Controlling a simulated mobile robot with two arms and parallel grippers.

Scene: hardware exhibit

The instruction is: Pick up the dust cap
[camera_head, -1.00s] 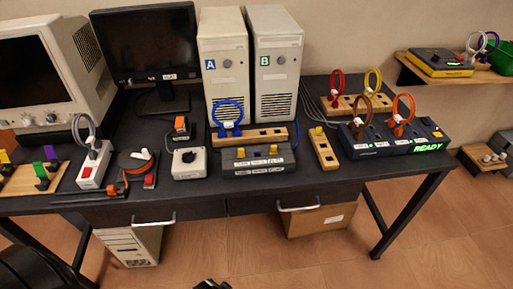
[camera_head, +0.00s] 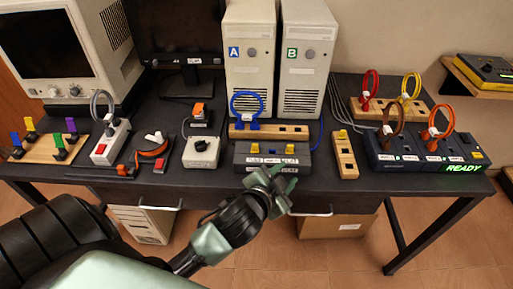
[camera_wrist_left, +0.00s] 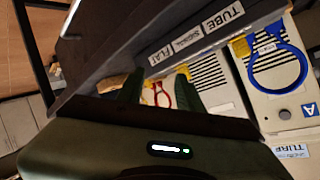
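Small yellow caps sit on a dark grey box (camera_head: 272,163) with white labels at the table's front edge, a left one (camera_head: 254,149) and a right one (camera_head: 290,149). Another yellow piece (camera_head: 343,134) sits on a small wooden block. I cannot tell which is the dust cap. My left gripper (camera_head: 280,182) is in front of the box's right half, near the table edge. Its fingers (camera_wrist_left: 160,92) are apart in the left wrist view, with nothing seen held. That view also shows the box's labelled side (camera_wrist_left: 195,35). My right gripper is not in view.
A blue cable loop (camera_head: 247,106) stands on a wooden strip behind the box. A white switch box (camera_head: 201,152) is to its left. Towers A (camera_head: 248,60) and B (camera_head: 306,60) stand behind. A dark READY unit (camera_head: 410,162) with cable loops is at right.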

